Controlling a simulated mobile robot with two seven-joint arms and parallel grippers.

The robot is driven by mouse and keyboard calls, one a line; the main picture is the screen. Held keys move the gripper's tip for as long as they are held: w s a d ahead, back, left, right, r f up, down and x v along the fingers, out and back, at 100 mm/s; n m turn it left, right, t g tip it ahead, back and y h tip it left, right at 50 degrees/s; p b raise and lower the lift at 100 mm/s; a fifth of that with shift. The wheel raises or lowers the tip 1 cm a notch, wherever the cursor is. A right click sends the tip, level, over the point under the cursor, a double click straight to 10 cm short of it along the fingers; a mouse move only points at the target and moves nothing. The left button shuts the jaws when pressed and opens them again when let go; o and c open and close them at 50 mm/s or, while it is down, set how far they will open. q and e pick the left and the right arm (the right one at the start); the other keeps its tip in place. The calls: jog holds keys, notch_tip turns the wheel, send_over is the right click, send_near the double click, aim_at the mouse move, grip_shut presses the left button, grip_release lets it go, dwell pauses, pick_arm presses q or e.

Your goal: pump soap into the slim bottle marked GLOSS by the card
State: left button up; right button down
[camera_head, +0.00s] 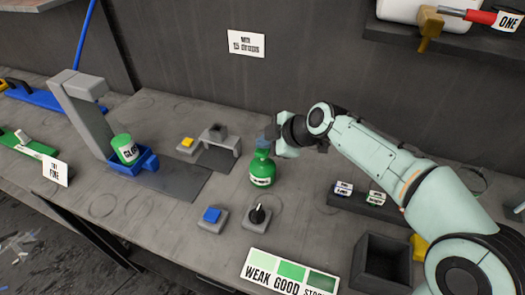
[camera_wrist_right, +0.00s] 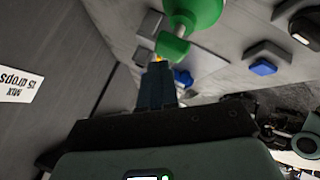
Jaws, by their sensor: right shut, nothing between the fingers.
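A green container (camera_head: 125,148) sits tilted in a blue cradle (camera_head: 146,163) under a grey stand; its label looks like GLOSS, but is hard to read. A green bottle (camera_head: 262,171) with a narrow neck and a white label, too small to read, stands upright mid-bench. It also shows at the top of the wrist view (camera_wrist_right: 200,12). My right gripper (camera_head: 264,143) is shut and empty, with its blue fingers at the bottle's top. In the wrist view its fingertips (camera_wrist_right: 158,70) are close beside the green top; I cannot tell whether they touch. My left gripper is not in view.
A wall card (camera_head: 246,43) reads MIX 15 DROPS. A shade card (camera_head: 290,272) reads WEAK, GOOD and a cut-off third word. A blue button (camera_head: 212,215), a black knob (camera_head: 258,214), a yellow button (camera_head: 187,142) and an open dark bin (camera_head: 382,262) surround the bottle.

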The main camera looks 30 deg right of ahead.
aim_at(265, 151)
jog(key=shift+f+b, duration=1)
dwell(1.1)
dwell(0.3)
jog(key=shift+r+p, duration=0.9)
jog(key=shift+r, duration=0.45)
jog(key=shift+r+p, duration=1.75)
jog(key=shift+r, duration=0.85)
